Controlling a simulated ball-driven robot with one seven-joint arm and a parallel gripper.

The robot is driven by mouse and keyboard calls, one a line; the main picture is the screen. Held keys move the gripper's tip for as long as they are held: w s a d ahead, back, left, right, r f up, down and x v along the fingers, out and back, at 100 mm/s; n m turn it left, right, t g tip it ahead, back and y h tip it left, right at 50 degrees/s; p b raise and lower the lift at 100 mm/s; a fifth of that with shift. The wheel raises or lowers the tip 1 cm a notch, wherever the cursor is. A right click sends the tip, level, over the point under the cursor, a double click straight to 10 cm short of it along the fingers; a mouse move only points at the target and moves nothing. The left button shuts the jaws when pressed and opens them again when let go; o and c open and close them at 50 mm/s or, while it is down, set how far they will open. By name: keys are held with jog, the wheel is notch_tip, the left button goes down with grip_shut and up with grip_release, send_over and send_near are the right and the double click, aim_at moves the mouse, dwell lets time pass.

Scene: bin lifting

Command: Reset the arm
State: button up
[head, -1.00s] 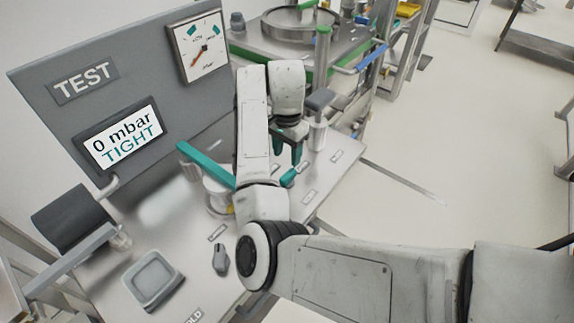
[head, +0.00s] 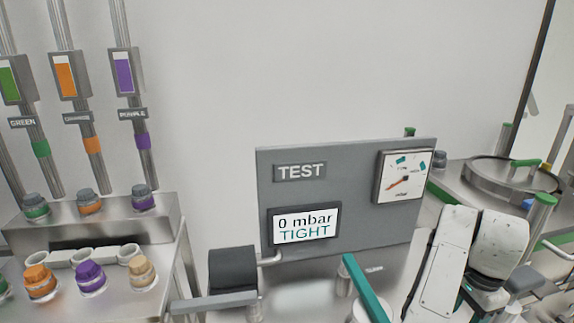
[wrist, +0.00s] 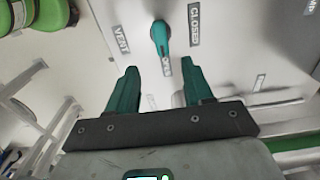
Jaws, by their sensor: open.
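My gripper (wrist: 157,90) is open and empty in the wrist view, with its two teal fingers apart. A teal valve handle (wrist: 160,37) lies beyond the fingertips on a pale panel, between the labels VENT and CLOSED, with OPEN below it. I cannot tell whether any finger touches it; a gap shows in the picture. In the head view my arm stands at the lower right, and its gripper is mostly cut off by the bottom edge.
The grey TEST panel (head: 345,240) carries a screen (head: 305,224) reading 0 mbar TIGHT and a dial gauge (head: 402,177). A teal bar (head: 365,288) stands left of my arm. A rack with orange, purple and tan-capped jars (head: 90,275) is at the left.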

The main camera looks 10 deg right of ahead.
jog(key=s+f+n+h, duration=0.1)
jog(key=s+f+n, duration=0.1)
jog(key=s, duration=0.1)
jog(key=s+f+n+h, duration=0.1)
jog(key=s+f+n, duration=0.2)
jog(key=s, duration=0.1)
jog(key=s+d+f+n+h, duration=0.1)
jog(key=s+f+n, duration=0.1)
jog(key=s+f, duration=0.1)
jog(key=shift+s+f+t, duration=0.2)
jog(key=shift+s+t, duration=0.1)
jog(key=shift+s, duration=0.2)
jog(key=s+a+f+n+y, duration=0.1)
jog(key=s+a+f+n, duration=0.2)
jog(key=s+a+n, duration=0.2)
jog(key=s+a+f+n+y, duration=0.2)
jog(key=s+a+f+n, duration=0.2)
jog(key=s+a, duration=0.6)
jog(key=shift+s+a+f+n, duration=0.2)
jog(key=shift+s+a+n, duration=0.1)
jog(key=shift+a+n, duration=0.25)
jog(key=shift+o, duration=0.2)
jog(key=shift+a, duration=0.1)
dwell(0.5)
